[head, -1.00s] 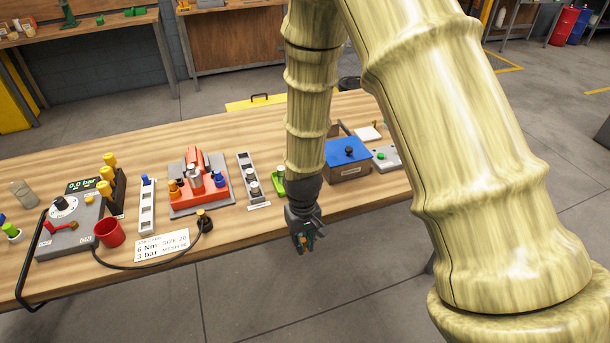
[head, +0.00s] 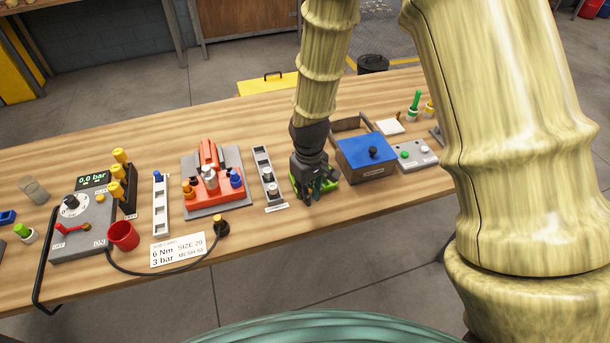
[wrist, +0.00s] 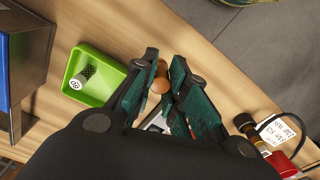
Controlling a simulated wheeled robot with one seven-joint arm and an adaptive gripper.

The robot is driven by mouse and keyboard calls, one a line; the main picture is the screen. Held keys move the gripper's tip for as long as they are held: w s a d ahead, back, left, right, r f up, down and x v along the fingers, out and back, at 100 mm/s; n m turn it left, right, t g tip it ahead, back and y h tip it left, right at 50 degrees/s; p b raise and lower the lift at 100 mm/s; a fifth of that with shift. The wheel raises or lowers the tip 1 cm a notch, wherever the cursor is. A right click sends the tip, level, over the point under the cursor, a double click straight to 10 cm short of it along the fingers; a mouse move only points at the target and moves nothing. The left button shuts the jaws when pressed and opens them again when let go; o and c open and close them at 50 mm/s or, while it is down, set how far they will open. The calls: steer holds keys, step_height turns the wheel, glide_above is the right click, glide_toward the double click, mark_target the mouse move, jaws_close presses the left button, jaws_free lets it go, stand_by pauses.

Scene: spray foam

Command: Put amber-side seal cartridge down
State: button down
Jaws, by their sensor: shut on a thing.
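The amber-side seal cartridge appears as a small amber-brown rounded piece (wrist: 161,80) between the fingers in the wrist view. My gripper (wrist: 165,66) is shut on it, and the fingers hide part of it. In the head view my gripper (head: 312,196) points down over the table at the green tray (head: 329,186), and the held piece cannot be made out there. The wrist view shows the green tray (wrist: 111,98) just left of the fingers.
A grey slotted rack (head: 262,165) stands left of my gripper, and the red fixture (head: 210,182) is beyond it. A blue-topped box (head: 365,150) stands close on the right. A black plug with a cable (head: 221,228) and a label card (head: 178,250) lie near the front edge.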

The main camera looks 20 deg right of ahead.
steer(key=w, duration=0.2)
steer(key=w+p, duration=0.1)
steer(key=w, duration=0.2)
steer(key=w+d+p, duration=0.1)
steer(key=w, duration=0.1)
steer(key=shift+w+f, duration=0.25)
steer(key=shift+f, duration=0.1)
steer(key=shift+s+f+p, duration=0.1)
steer(key=shift+f+p, duration=0.6)
steer(key=shift+p, duration=0.15)
steer(key=shift+f+p, duration=0.45)
steer(key=shift+f, duration=0.5)
